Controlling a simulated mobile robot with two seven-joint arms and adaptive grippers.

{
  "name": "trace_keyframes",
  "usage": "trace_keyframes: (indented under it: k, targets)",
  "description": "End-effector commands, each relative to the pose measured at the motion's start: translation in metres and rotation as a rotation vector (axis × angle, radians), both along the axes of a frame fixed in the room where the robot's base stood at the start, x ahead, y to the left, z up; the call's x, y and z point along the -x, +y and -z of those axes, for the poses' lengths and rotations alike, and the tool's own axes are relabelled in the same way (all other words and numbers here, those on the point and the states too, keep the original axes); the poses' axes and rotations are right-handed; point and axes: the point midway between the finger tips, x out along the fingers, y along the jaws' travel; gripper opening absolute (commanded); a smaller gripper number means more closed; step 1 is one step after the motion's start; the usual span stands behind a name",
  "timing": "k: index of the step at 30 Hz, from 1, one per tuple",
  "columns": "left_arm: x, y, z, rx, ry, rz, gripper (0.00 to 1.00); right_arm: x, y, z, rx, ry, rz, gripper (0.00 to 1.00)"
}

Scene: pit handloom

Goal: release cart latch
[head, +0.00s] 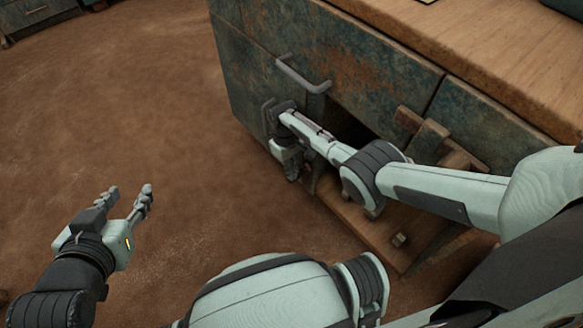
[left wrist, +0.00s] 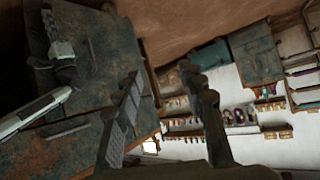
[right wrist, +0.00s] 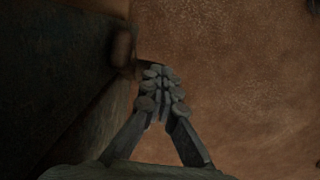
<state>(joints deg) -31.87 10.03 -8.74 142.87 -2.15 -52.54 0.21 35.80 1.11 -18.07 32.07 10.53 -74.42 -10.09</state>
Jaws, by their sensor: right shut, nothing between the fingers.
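The cart appears to be the worn blue-green cabinet (head: 250,60) with rust patches and a wooden top. A grey bar handle (head: 303,78) sits on its front. I cannot tell which part is the latch. My right gripper (head: 292,177) is low beside the cart's front, below the handle; the arm partly hides it. In the right wrist view its fingers (right wrist: 162,80) are shut and empty, close to a dark brown block (right wrist: 122,45) at the cart's edge. My left gripper (head: 131,190) is open and empty over the floor, left of the cart; its spread fingers show in the left wrist view (left wrist: 165,85).
Wooden blocks (head: 430,138) jut from the cart's front at right, above a sloping wooden board (head: 385,235). A dark opening lies behind my right forearm. The brown floor (head: 130,100) at left is clear. Shelves with goods (left wrist: 240,115) stand far off.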

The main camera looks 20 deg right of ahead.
Motion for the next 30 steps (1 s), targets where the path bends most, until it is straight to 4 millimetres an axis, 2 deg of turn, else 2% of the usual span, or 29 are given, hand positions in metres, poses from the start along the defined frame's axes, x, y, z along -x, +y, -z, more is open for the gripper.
trace_keyframes:
  k: [3,12,24,30]
  targets:
    - [-0.014,-0.022,-0.024,0.057,-0.143,0.038,0.4,0.0,0.001,0.003,0.013,0.04,0.0,0.0]
    - [-0.024,-0.049,-0.066,0.143,-0.344,0.086,0.4,0.002,0.0,0.003,0.039,0.108,0.0,0.0]
    - [-0.026,-0.064,-0.097,0.205,-0.481,0.114,0.4,0.005,-0.002,0.007,0.039,0.107,0.0,0.0]
    - [-0.026,-0.065,-0.1,0.211,-0.494,0.117,0.4,0.005,-0.002,0.007,0.039,0.108,0.0,0.0]
